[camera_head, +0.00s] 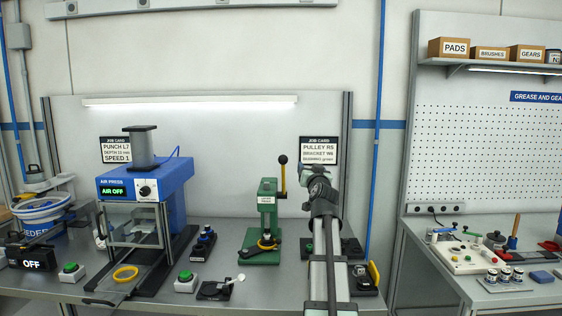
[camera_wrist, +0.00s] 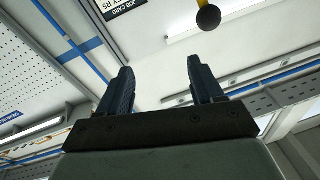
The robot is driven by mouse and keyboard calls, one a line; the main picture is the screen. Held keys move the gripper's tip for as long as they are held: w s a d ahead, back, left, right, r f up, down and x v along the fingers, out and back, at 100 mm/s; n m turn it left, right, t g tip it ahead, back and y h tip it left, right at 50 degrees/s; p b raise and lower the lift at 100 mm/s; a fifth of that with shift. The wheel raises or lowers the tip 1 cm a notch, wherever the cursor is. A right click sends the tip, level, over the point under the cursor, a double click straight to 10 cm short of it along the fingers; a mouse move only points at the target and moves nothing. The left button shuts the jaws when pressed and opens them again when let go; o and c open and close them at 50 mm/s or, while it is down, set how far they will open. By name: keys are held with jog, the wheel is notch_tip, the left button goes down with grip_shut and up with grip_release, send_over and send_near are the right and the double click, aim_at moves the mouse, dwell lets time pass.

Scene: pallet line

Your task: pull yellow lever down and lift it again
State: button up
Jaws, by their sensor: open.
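The yellow lever (camera_head: 283,179) stands upright on the right side of the green press (camera_head: 267,215), with a black ball knob on top. In the wrist view the black knob (camera_wrist: 208,18) and a bit of the yellow rod show at the top, beyond the fingertips. My gripper (camera_wrist: 158,75) is open, with nothing between its two dark fingers. In the head view my gripper (camera_head: 314,170) is to the right of the lever, apart from it, at about the height of its rod. My arm hides part of the bench to the right of the green press.
A blue air press (camera_head: 145,185) stands to the left of the green press, with a small dark blue fixture (camera_head: 203,243) between them. A job card (camera_head: 318,151) is on the panel behind my gripper. A second bench (camera_head: 470,295) is at the right.

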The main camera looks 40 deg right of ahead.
jog(key=s+d+r+m, duration=0.1)
jog(key=s+d+r, duration=0.1)
jog(key=d, duration=0.2)
jog(key=n+t+y, duration=0.3)
jog(key=n+y, duration=0.4)
jog(key=y, duration=0.2)
send_near(284, 160)
jog(key=w+d, duration=0.1)
jog(key=w, duration=0.3)
jog(key=w+d, duration=0.1)
jog(key=w, duration=0.4)
jog(key=w+d, duration=0.1)
jog(key=w, duration=0.3)
jog(key=shift+w+d, duration=0.1)
jog(key=shift+w, duration=0.15)
jog(key=shift+c, duration=0.4)
grip_shut()
